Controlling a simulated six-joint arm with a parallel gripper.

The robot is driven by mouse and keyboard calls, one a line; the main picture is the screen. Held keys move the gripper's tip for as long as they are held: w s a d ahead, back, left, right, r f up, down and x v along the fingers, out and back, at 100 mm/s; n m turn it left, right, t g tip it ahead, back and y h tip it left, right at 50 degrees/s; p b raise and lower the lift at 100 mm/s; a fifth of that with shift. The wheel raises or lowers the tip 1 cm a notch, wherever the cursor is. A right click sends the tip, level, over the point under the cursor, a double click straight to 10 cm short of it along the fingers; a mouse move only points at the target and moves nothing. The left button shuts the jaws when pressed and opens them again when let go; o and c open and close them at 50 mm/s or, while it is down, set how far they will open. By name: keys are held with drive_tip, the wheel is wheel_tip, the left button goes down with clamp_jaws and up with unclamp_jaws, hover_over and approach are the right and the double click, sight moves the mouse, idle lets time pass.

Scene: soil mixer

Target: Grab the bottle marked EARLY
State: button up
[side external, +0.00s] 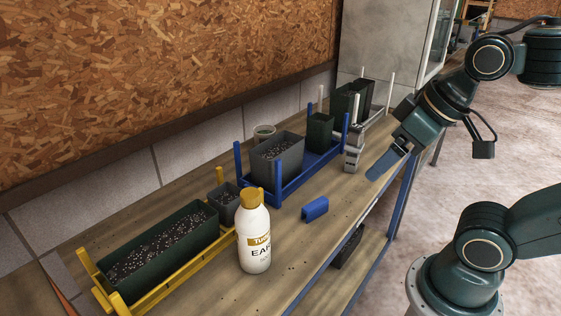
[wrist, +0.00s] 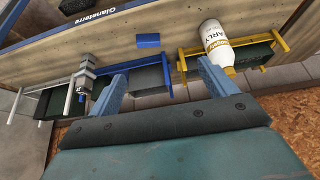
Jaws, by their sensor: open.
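The white bottle with a yellow cap (side external: 254,235) stands upright on the bench near its front, beside the yellow rack. Its label shows a yellow band and letters reading "EAR". In the wrist view the bottle (wrist: 216,42) lies at the upper right, with "ARLY" readable, beyond the right finger, whose tip is close to its cap in the picture. My gripper (side external: 387,163) is above the far right part of the bench, well away from the bottle. In the wrist view my gripper (wrist: 160,84) has its two blue fingers spread apart with nothing held between them.
The yellow rack (side external: 99,290) holds a long planter of soil (side external: 165,249) and a small pot. A blue rack (side external: 240,168) holds grey and green pots farther back. A small blue block (side external: 315,209) and grey metal pieces (side external: 353,158) sit on the bench. Bare wood lies around the block.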

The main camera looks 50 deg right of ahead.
wheel_tip(320, 180, up, 3)
drive_tip(key=m+g, duration=0.6)
drive_tip(key=m, duration=1.6)
hover_over(250, 193)
drive_tip(key=shift+f, duration=0.1)
drive_tip(key=shift+f, duration=0.15)
drive_tip(key=shift+f, duration=4.2)
